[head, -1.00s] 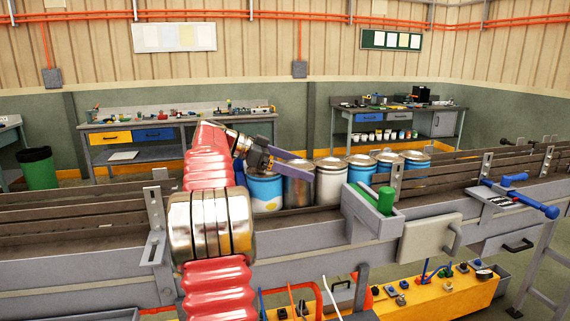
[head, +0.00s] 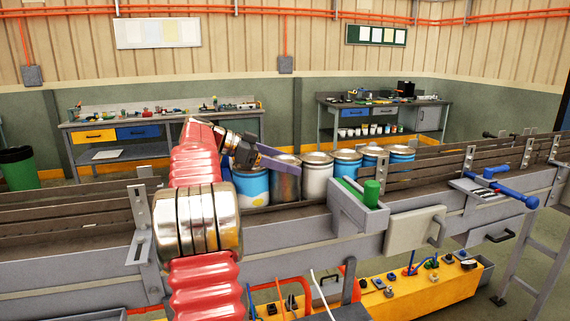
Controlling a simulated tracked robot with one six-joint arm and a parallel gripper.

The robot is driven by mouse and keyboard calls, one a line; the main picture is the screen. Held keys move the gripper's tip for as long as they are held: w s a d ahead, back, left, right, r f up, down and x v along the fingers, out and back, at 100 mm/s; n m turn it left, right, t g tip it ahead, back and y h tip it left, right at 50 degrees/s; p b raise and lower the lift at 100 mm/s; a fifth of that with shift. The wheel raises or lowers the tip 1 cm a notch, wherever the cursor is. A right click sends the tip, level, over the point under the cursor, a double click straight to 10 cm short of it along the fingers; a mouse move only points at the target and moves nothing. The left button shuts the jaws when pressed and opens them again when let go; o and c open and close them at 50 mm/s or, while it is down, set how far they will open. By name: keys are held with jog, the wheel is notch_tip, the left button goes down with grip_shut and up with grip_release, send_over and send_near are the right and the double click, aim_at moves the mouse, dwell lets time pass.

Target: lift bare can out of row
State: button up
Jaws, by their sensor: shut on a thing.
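The far finger and part of the can's top are hidden. I cannot tell any gap under the can.
More blue cans (head: 347,164) stand farther right in the row. Wooden side rails (head: 440,168) line the conveyor. The belt left of my arm looks clear.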

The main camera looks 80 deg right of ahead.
jog(key=shift+c, duration=1.1)
jog(key=shift+r, duration=1.65)
notch_tip(320, 180, up, 12)
jog(key=shift+f, duration=0.2)
dwell(1.2)
jog(key=shift+s+a, duration=0.1)
jog(key=shift+a, duration=0.1)
